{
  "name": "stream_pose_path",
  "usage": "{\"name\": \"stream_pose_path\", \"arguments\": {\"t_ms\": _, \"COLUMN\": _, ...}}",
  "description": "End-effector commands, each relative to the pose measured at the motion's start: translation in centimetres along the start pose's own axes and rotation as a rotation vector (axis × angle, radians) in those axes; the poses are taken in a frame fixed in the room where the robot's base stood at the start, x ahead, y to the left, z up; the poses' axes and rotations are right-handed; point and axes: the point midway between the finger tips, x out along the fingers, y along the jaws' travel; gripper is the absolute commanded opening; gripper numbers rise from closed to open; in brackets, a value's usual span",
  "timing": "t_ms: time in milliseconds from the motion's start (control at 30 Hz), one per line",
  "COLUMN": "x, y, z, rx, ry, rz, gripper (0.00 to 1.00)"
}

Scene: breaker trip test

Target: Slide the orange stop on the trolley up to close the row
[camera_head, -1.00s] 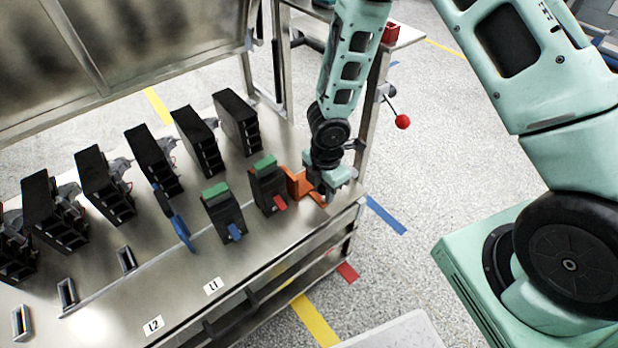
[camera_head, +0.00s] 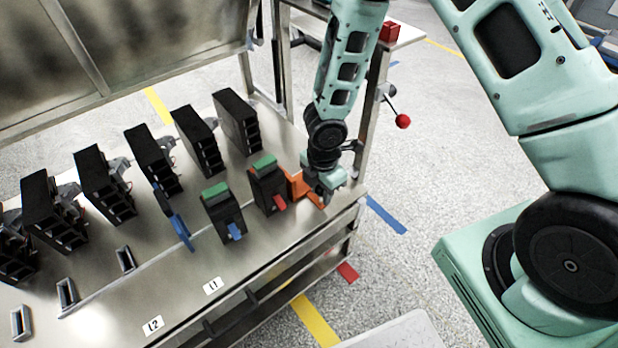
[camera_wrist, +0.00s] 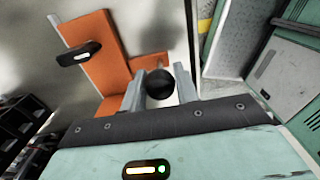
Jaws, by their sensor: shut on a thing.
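The orange stop (camera_head: 297,183) is on the trolley (camera_head: 275,257) at the right end of the front row. Its orange plates (camera_wrist: 92,48) also show in the wrist view. My gripper (camera_head: 324,193) is low over the stop's right side and hides part of it. In the wrist view, my gripper (camera_wrist: 160,82) is shut on the stop's round black knob (camera_wrist: 157,84). Left of the stop stands a black breaker with a green top and red lever (camera_head: 266,186); I cannot tell whether they touch. Another, with a blue lever (camera_head: 222,212), stands further left.
Several black units (camera_head: 153,158) stand in a back row. Empty frames (camera_head: 67,293) lie at the front left. A metal post (camera_head: 371,130) rises behind my gripper. Open floor lies to the right.

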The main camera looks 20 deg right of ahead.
Motion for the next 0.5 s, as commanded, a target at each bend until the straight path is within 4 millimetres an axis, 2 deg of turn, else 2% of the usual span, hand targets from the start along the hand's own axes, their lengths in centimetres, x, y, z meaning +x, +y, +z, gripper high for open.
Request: {"name": "stream_pose_path", "arguments": {"t_ms": 500, "x": 0.1, "y": 0.0, "z": -2.6, "rx": -0.002, "ry": 0.002, "rz": 0.001, "gripper": 0.00}}
